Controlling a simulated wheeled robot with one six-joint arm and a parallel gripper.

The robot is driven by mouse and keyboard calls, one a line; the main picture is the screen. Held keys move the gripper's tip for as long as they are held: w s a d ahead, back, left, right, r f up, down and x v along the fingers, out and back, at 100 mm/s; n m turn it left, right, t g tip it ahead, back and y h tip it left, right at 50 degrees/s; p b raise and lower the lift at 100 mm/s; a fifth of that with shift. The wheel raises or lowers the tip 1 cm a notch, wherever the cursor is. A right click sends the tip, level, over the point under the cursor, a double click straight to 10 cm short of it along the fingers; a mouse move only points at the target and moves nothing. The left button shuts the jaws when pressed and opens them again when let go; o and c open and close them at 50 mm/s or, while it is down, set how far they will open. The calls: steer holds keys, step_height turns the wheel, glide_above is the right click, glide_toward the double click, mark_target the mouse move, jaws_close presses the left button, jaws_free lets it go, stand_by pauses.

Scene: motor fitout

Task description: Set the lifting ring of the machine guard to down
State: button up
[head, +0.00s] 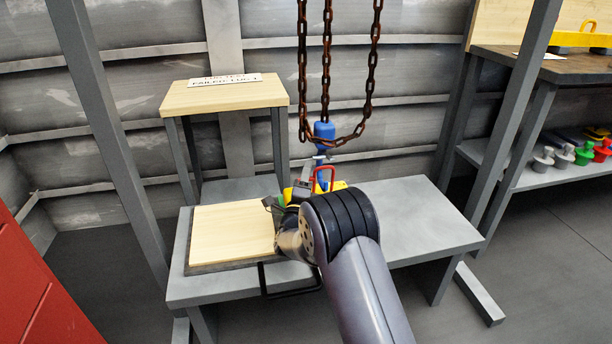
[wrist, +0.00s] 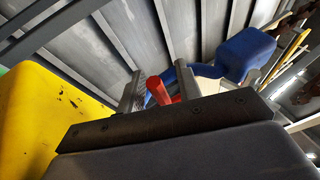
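The yellow machine guard (head: 339,186) sits on the grey bench, mostly hidden behind my arm in the head view. It fills the left of the wrist view (wrist: 40,115). Its red lifting ring (head: 323,170) stands up above the guard. In the wrist view part of the red ring (wrist: 158,90) shows between my two fingers. My gripper (wrist: 160,85) has its fingers apart, with the ring's red end in or behind the gap; I cannot tell if they touch it. In the head view my gripper (head: 281,200) is partly hidden by my wrist.
A blue hoist block (head: 324,131) hangs on rusty chains just above the ring; it also shows in the wrist view (wrist: 246,52). A wooden board (head: 230,232) lies on the bench's left. The bench's right (head: 415,215) is clear. A labelled wooden stand (head: 225,97) is behind.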

steer(key=shift+s, duration=0.1)
steer(key=shift+s+a+f+p, duration=0.1)
steer(key=shift+s+p, duration=0.25)
steer(key=shift+p, duration=0.1)
steer(key=s+a+p, duration=0.1)
steer(key=s+p, duration=0.2)
steer(key=s, duration=0.9)
steer(key=shift+a, duration=0.4)
steer(key=shift+f, duration=0.1)
steer(key=shift+c, duration=0.4)
